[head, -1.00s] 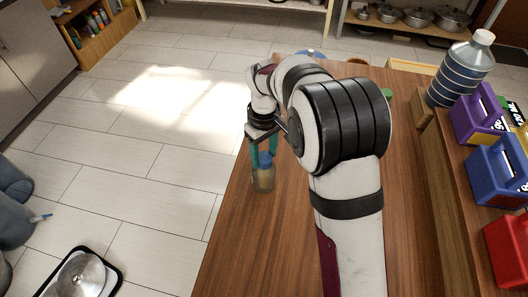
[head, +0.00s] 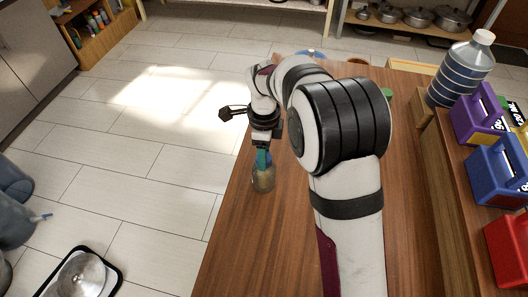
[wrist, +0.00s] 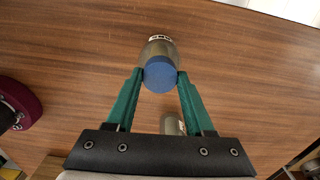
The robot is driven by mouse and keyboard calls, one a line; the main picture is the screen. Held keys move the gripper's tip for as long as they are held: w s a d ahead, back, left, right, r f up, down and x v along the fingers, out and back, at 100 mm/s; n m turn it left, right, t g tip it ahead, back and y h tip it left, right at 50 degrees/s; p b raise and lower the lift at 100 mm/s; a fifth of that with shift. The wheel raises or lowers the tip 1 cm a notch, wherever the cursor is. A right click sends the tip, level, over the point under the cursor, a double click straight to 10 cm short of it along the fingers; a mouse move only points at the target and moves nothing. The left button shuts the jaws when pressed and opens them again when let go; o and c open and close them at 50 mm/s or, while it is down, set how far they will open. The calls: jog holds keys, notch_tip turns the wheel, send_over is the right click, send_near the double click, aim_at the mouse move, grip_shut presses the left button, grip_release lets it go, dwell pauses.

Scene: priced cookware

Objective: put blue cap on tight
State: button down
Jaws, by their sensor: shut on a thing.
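The blue cap (wrist: 160,74) sits on top of a glass jar with brownish contents (head: 263,180), and the two look lined up. The jar also shows in the wrist view (wrist: 158,46), partly behind the cap. My gripper (wrist: 161,78) points down over the jar, its teal fingers shut on the cap from two opposite sides. In the head view my gripper (head: 263,160) hides most of the cap. The thread and how tightly the cap sits cannot be seen.
The jar stands near the left edge of the wooden table (head: 235,240). A grey cylinder (wrist: 172,124) shows between my fingers in the wrist view. A large water bottle (head: 460,75) and coloured boxes (head: 498,168) stand at the right. Tabletop around the jar is clear.

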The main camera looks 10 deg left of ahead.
jog(key=m, duration=0.6)
jog(key=shift+s+f+m, duration=0.15)
jog(key=shift+f+m, duration=0.1)
jog(key=shift+m, duration=0.15)
jog(key=shift+c, duration=1)
grip_release()
jog(key=shift+r, duration=0.1)
jog(key=shift+r, duration=2.5)
